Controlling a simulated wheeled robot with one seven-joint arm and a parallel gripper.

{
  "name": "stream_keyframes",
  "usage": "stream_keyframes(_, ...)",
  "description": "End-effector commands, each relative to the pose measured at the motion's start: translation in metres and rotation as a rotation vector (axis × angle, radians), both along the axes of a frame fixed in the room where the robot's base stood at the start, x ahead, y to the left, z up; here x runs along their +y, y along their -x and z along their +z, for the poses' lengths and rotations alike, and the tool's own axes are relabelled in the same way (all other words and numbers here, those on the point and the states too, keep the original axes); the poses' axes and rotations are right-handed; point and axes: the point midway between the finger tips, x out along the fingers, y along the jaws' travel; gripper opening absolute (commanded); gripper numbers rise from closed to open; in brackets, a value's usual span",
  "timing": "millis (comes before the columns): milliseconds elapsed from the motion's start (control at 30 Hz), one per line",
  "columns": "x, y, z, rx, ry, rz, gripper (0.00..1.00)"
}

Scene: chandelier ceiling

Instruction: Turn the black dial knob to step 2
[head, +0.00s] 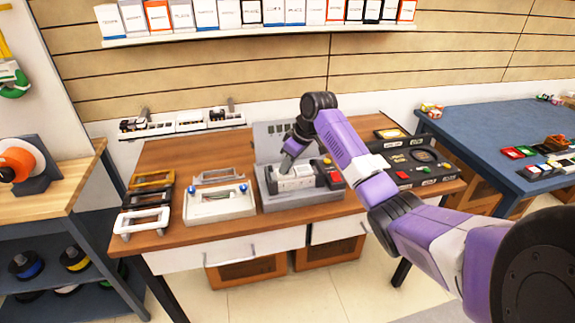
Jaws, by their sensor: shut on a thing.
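A grey machine (300,197) with a raised back panel stands on the wooden workbench in the head view. My gripper (284,169) reaches down from my purple arm to the left part of its top, shut on what appears to be the black dial knob. The knob is hidden by the fingers and too small to make out, and its step marks cannot be read.
A white case with blue knobs (218,204) and several handled frames (143,221) stand to the left on the workbench (195,157). A black control panel (412,165) with coloured buttons lies to the right. A blue table (480,118) stands farther right.

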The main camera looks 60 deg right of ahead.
Motion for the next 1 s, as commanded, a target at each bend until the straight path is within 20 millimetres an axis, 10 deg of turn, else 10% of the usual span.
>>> stream_keyframes(1000, 0.0072, -0.0043, 0.0040, 0.002, -0.003, -0.685, 0.00)
